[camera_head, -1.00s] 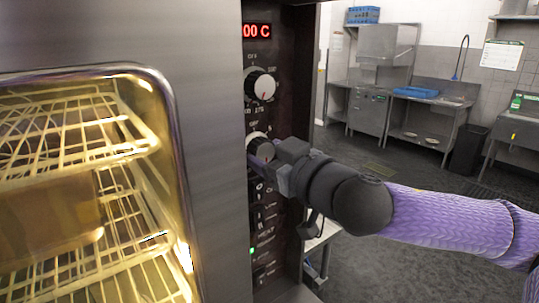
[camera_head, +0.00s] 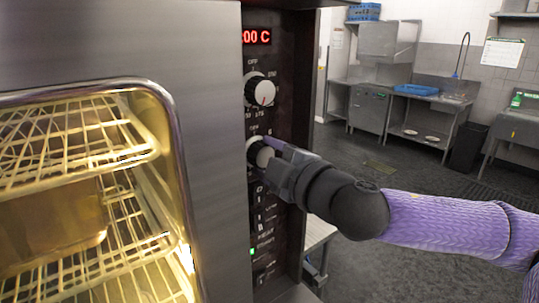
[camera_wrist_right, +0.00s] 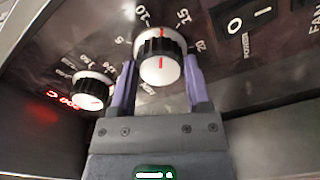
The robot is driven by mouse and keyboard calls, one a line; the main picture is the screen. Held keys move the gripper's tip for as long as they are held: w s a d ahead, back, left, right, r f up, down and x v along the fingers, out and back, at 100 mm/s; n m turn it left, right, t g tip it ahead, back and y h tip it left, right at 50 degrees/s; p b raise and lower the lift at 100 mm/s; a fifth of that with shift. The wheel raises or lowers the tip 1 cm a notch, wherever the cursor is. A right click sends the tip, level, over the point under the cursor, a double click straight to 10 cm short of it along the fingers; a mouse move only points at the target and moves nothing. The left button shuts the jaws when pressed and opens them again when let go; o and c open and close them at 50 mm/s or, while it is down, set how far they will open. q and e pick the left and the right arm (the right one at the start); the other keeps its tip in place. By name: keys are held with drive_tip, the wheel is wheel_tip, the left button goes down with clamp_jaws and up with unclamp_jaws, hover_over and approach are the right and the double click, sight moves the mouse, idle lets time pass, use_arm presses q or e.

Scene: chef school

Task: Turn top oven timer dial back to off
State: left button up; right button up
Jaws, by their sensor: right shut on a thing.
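The timer dial (camera_head: 256,153) is the lower of two round knobs on the dark oven panel, partly hidden by my right gripper. In the right wrist view the dial (camera_wrist_right: 160,68) is white and black with a red line, and the numbers 5, 10, 15 and 20 ring it. The red line lies roughly upright there, toward the gap between 10 and 15. My right gripper (camera_head: 268,146) is shut on the dial; its purple fingers (camera_wrist_right: 160,86) are on either side of it. My left gripper is not in view.
The temperature dial (camera_head: 261,91) sits just above, below a red display (camera_head: 256,37). Switches (camera_head: 262,215) line the panel below. The lit oven window (camera_head: 75,190) with wire racks is at left. Metal sinks and counters (camera_head: 425,115) stand far back right, with open floor between.

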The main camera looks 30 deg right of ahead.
drive_tip(key=n+p, duration=0.1)
drive_tip(key=n, duration=0.5)
drive_tip(key=shift+p, duration=0.4)
drive_tip(key=n+p, duration=0.2)
drive_tip(key=n, duration=0.4)
drive_tip(key=shift+n, duration=0.4)
drive_tip(key=n+p, duration=0.3)
drive_tip(key=n, duration=0.3)
drive_tip(key=n+p, duration=0.2)
drive_tip(key=n, duration=0.3)
drive_tip(key=shift+n, duration=0.4)
drive_tip(key=shift+f+p, duration=0.1)
drive_tip(key=shift+p, duration=0.2)
drive_tip(key=o, duration=1.3)
